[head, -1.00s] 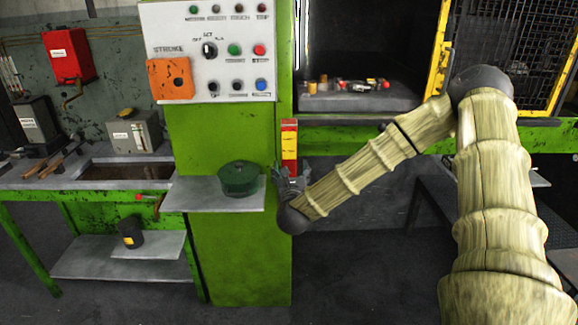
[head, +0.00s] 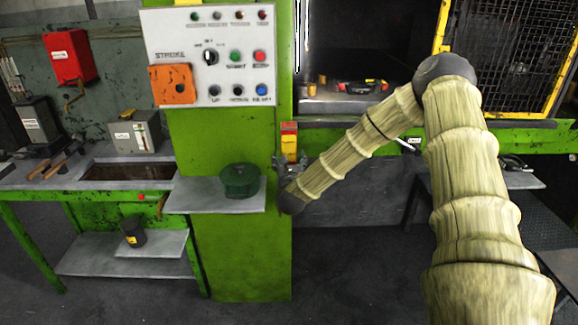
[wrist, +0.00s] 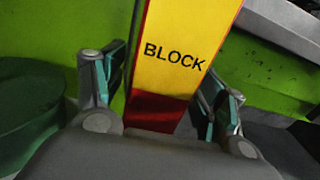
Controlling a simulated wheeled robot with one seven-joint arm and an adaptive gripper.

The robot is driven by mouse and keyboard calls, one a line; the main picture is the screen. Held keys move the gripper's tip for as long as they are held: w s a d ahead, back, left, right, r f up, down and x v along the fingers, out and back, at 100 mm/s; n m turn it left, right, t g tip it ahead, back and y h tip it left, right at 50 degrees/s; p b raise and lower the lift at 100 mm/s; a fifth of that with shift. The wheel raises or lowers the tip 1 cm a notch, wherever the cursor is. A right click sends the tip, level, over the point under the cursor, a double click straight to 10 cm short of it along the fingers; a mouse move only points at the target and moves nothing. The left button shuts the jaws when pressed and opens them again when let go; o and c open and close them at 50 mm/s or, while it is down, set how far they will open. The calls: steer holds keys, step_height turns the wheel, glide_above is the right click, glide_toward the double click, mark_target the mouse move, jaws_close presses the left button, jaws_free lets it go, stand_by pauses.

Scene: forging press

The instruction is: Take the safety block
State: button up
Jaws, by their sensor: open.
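The safety block (head: 289,141) is a red and yellow upright bar beside the green press column in the head view. In the wrist view the safety block (wrist: 180,50) shows its yellow face with the word BLOCK and a red band below. My gripper (head: 290,163) is at its lower part in the head view. In the wrist view my gripper (wrist: 168,88) is open, with one finger on each side of the block. The fingers look apart from it. The block's lower end is hidden behind my gripper body.
A green round pot (head: 239,181) stands on a grey shelf (head: 200,197) just left of my gripper. The control panel (head: 207,58) is above. The press bed (head: 345,104) is behind, and a workbench (head: 100,193) stands at the left.

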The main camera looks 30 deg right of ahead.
jaws_close()
steer(key=shift+w, duration=0.1)
steer(key=shift+r, duration=0.1)
stand_by(0.4)
